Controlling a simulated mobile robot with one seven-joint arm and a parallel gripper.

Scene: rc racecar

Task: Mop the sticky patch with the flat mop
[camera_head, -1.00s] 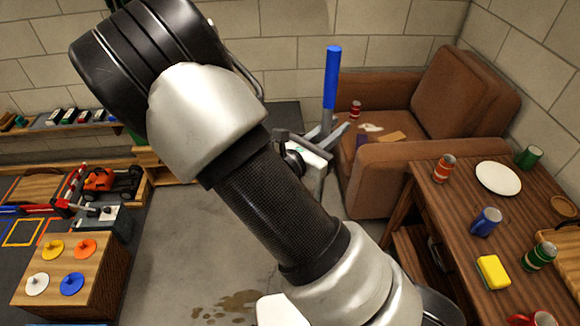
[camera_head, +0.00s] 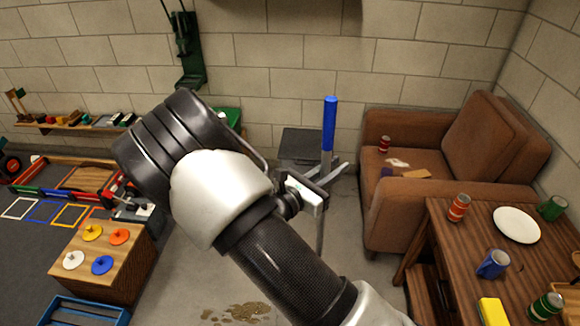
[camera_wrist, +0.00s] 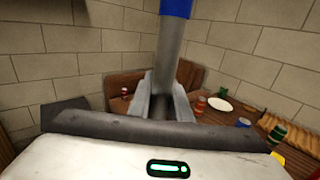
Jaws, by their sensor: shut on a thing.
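The flat mop (camera_head: 328,130) stands roughly upright, with a blue grip at the top and a grey pole. My gripper (camera_head: 332,174) is shut on its pole below the blue part. In the wrist view the pole (camera_wrist: 171,45) rises between my two fingers (camera_wrist: 160,98). In the head view the pole continues down below the gripper, and the mop's lower end is hidden behind my arm. The brown sticky patch (camera_head: 245,311) lies on the grey floor at the bottom of the head view, left of my arm and partly cut off by it.
A brown armchair (camera_head: 400,215) with several items on its seat stands right of the mop. A wooden table (camera_head: 450,232) with a plate, cans and mugs is at the right. Grey floor lies between.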

